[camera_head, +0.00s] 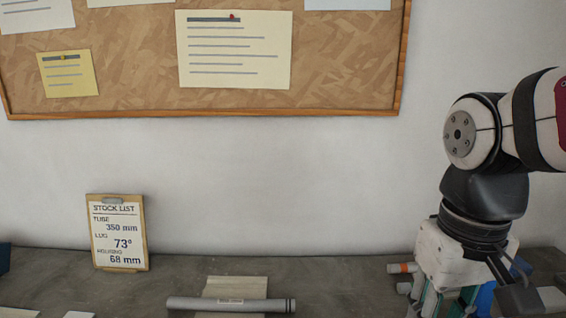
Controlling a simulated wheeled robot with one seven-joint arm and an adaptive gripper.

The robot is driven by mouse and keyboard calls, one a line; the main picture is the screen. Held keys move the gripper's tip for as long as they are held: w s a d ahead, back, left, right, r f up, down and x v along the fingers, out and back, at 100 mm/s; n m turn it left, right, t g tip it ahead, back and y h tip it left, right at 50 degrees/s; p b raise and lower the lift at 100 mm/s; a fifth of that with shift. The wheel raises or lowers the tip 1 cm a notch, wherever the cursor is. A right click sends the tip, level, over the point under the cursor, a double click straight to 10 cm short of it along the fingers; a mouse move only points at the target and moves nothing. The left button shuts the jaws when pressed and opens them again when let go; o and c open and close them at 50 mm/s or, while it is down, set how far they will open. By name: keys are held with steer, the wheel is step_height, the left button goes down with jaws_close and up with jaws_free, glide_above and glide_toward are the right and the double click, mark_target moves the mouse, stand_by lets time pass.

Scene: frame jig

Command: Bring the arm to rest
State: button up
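My arm comes in from the right edge and bends down over the right end of the bench. My gripper (482,268) is at its lower end, pointing down near the lower right corner. A dark finger part shows on its right side. Its fingertips are not clearly visible, so I cannot tell whether it is open or shut, or whether it holds anything.
A grey tube (230,304) lies across a pale block on the bench (350,275). A stock list clipboard (118,233) leans against the wall. Small items, including an orange-ended piece (402,268), crowd around my gripper. A corkboard (140,60) hangs above.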

steer(key=s+t, duration=0.1)
steer(key=r+t, duration=0.1)
steer(key=t, duration=0.1)
steer(key=s+t, duration=0.1)
steer(key=shift+s+r+t, duration=0.3)
steer(key=shift+r+t, duration=0.1)
